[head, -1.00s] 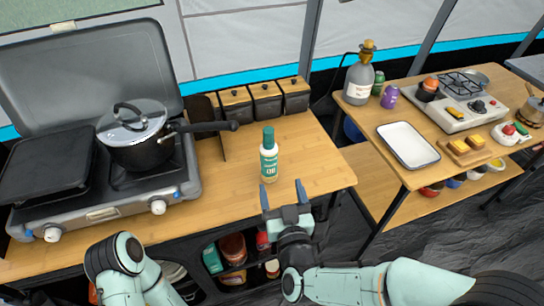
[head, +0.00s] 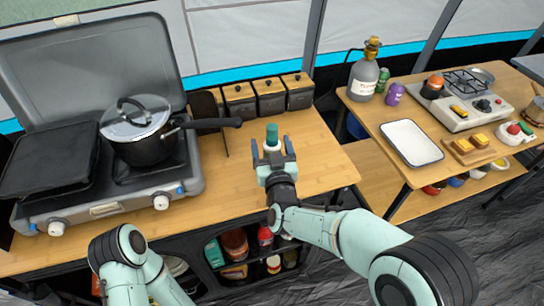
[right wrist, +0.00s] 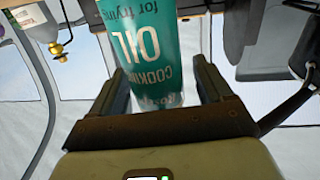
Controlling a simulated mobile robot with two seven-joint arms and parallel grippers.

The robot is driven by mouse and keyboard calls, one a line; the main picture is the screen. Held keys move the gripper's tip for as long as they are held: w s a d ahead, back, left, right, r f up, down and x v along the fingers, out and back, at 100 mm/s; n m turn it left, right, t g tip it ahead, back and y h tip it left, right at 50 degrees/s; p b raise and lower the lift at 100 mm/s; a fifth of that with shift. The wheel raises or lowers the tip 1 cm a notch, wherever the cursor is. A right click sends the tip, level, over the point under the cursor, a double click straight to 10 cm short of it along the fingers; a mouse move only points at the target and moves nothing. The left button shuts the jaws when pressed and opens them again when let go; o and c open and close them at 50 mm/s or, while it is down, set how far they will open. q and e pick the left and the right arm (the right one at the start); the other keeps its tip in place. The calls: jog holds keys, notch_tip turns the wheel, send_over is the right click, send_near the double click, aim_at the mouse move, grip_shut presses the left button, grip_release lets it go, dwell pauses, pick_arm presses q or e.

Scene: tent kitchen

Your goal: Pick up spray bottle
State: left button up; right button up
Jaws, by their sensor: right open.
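The spray bottle (head: 272,136) is white and teal with a green cap. It stands upright on the wooden counter, and its lower part is hidden behind my right gripper in the head view. My right gripper (head: 273,150) is open, with one finger on each side of the bottle. In the right wrist view the bottle (right wrist: 150,55) shows upside down, with "cooking oil" on its label, between the open fingers (right wrist: 165,85). My left arm is at the lower left of the head view; its gripper is out of view.
A camp stove with a black lidded pot (head: 146,146) stands left on the counter (head: 225,200). Several black canisters with wooden lids (head: 270,96) line the back. A side table at right holds a white tray (head: 411,143), a gas bottle (head: 364,75) and a burner (head: 468,105).

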jog(key=shift+w, duration=0.65)
jog(key=c, duration=1.2)
jog(key=shift+r, duration=0.1)
